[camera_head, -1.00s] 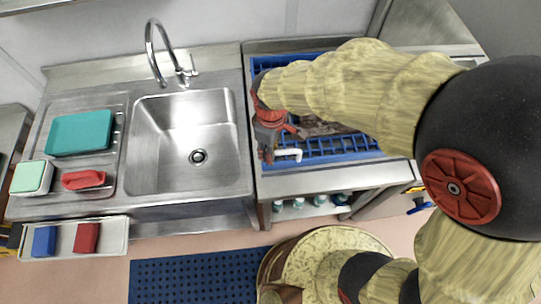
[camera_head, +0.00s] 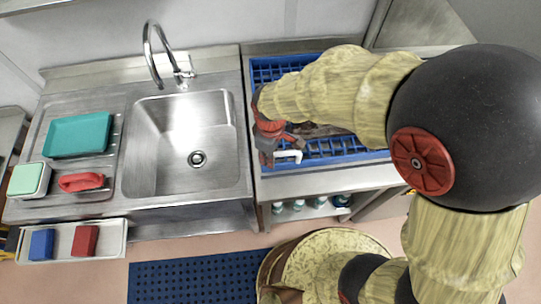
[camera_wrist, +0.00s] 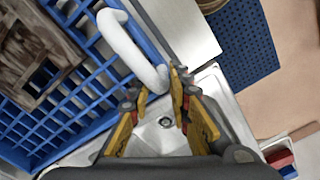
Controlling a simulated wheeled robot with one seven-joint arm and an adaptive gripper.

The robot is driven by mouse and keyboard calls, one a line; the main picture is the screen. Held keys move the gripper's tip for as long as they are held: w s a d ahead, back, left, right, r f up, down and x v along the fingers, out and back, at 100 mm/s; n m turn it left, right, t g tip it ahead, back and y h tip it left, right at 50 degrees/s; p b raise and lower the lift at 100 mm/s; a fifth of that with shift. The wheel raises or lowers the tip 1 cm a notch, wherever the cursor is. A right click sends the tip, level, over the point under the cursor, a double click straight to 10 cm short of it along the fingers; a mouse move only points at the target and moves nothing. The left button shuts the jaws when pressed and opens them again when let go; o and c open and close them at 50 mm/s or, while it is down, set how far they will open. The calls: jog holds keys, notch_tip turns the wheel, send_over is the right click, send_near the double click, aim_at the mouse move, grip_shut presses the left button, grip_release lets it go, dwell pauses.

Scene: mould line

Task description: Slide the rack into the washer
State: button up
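The blue grid rack (camera_head: 262,72) lies on the steel counter right of the sink, with a dark brown part (camera_wrist: 35,55) in it. My gripper (camera_head: 267,150) is at the rack's front left. Its white bar handle (camera_head: 288,156) shows beside the fingers. In the wrist view the handle (camera_wrist: 125,45) runs down to my gripper (camera_wrist: 158,84), its lower end filling the gap between the fingertips. The fingers look shut on it, though contact on both sides is hard to see. My arm hides much of the rack. No washer can be clearly identified.
A steel sink (camera_head: 145,150) with a tap (camera_head: 160,60) is left of the rack. A teal tray (camera_head: 78,135), a red item (camera_head: 81,181) and a pale green-topped box (camera_head: 31,179) lie farther left. Bottles (camera_head: 299,204) stand under the counter. A blue mat (camera_head: 190,278) covers some floor.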

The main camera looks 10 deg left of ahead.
jog(key=shift+s+d+f, duration=0.1)
jog(key=shift+s, duration=0.1)
grip_shut()
jog(key=shift+d, duration=0.15)
jog(key=shift+w+d, duration=0.1)
jog(key=shift+d, duration=0.25)
jog(key=w+d+p, duration=0.1)
jog(key=w+d, duration=0.2)
jog(key=d, duration=1.1)
jog(key=w+d+p, duration=0.1)
jog(key=w+d, duration=0.3)
jog(key=d, duration=1.1)
jog(key=w+d+p, duration=0.1)
jog(key=w+d, duration=0.2)
jog(key=d, duration=1.2)
jog(key=shift+w+f, duration=0.15)
jog(key=shift+f, duration=0.1)
jog(key=shift+o, duration=1.7)
grip_release()
jog(key=shift+d, duration=0.15)
jog(key=shift+o, duration=1)
jog(key=shift+w+r, duration=0.1)
jog(key=shift+r, duration=0.1)
